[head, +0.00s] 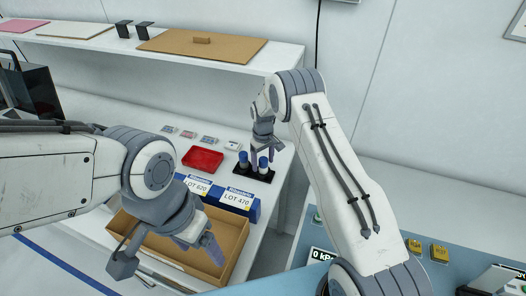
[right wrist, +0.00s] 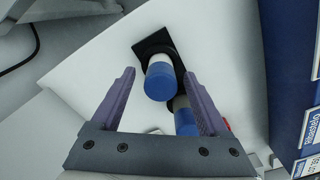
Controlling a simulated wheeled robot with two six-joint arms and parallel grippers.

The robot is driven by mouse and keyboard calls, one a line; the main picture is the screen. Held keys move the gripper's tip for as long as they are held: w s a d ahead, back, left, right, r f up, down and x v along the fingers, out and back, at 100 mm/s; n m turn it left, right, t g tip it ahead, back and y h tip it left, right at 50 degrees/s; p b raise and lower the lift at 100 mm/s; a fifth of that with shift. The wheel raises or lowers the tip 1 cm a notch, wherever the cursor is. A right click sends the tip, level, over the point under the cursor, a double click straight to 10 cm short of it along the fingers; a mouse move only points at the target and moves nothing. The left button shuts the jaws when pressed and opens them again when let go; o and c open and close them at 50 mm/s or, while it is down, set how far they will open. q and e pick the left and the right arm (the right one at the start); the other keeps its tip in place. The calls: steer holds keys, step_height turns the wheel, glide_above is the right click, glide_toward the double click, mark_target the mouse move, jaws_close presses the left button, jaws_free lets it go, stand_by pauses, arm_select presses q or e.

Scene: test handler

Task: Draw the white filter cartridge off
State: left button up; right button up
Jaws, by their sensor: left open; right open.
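Two upright cylinders with white bodies and blue ends stand in a black holder (head: 254,174) on the white bench. One cylinder (head: 243,160) is on the left and the other (head: 263,165) on the right. My left gripper (head: 167,255) is open and empty over the cardboard box.
A red tray (head: 203,159) lies left of the holder. Blue lot-labelled boxes (head: 238,199) stand in front, beside an open cardboard box (head: 228,236). Several small packets (head: 188,135) lie behind the tray. A shelf (head: 180,50) runs along the back.

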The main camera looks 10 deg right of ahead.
steer(key=shift+f, duration=0.7)
jaws_close()
steer(key=shift+r+p, duration=0.35)
steer(key=shift+r, duration=0.35)
steer(key=shift+r+p, duration=0.6)
steer(key=shift+r, duration=0.6)
